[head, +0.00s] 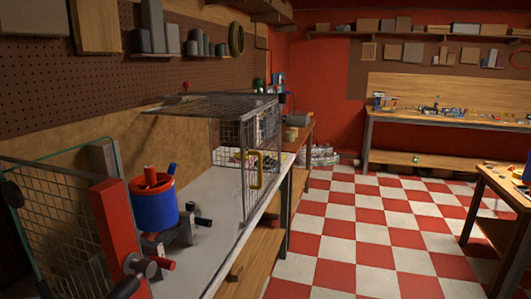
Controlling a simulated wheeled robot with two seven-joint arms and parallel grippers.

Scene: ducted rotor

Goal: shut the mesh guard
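A mesh guard (263,140) of grey wire in a metal frame stands on the left bench in the head view, with a yellow handle (257,170) on its side along the bench's front edge. A flat mesh top (215,104) reaches left from it. The rotor unit is a blue cylinder (155,208) with an orange-red rim and a red knob, nearer than the guard. The bench front beside the blue cylinder is uncovered by mesh. Neither of my grippers can be made out.
A framed mesh panel (62,235) and a red upright post (115,230) stand at the near left. A pale bench top (200,260) runs along the left wall. The checkered floor (355,235) is clear to the right. A wooden table (500,180) stands at the right edge.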

